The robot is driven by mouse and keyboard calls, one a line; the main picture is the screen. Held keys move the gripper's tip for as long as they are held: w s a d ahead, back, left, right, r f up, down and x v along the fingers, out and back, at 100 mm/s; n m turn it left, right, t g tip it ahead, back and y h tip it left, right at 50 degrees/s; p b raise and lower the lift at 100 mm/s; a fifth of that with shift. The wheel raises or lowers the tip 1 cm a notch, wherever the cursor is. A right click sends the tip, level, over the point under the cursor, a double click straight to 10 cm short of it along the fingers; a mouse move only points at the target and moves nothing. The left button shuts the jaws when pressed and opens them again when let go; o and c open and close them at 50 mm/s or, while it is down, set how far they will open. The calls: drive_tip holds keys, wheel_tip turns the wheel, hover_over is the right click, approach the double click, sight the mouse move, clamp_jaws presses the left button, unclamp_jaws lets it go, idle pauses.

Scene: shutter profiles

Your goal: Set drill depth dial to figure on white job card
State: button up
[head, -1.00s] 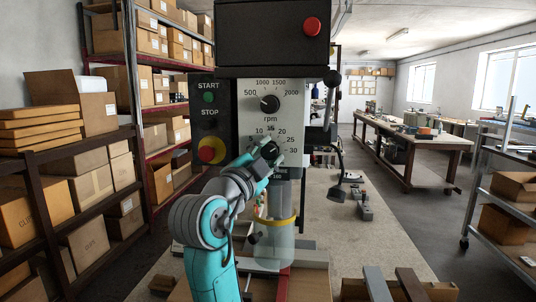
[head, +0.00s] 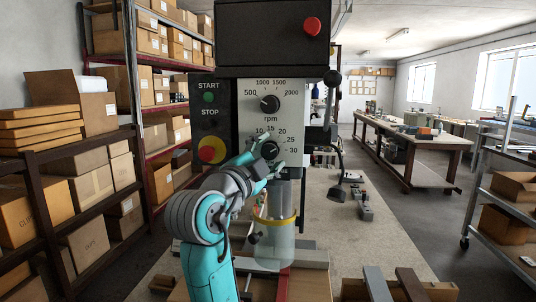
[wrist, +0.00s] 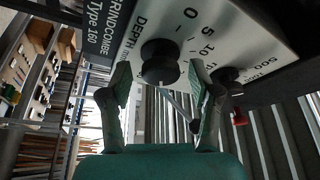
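The drill depth dial (head: 269,150) is a black round knob on the white panel, below the rpm dial (head: 270,104). In the wrist view the depth knob (wrist: 160,62) shows beside the word DEPTH and the figures 0, 5 and 10. I cannot read its pointer. My gripper (head: 271,149) is at the depth dial with its fingers spread. In the wrist view my gripper (wrist: 160,70) is open, one finger on each side of the knob, with gaps between fingers and knob. I cannot make out a white job card in any view.
The drill press has a START/STOP plate with a red emergency button (head: 211,150) left of the panel. A clear guard with a yellow ring (head: 274,221) hangs below the dial. A shelf of boxes (head: 92,183) stands at the left; a workbench (head: 425,143) stands behind right.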

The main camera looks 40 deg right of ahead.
drive_tip(key=v, duration=1.2)
idle(0.5)
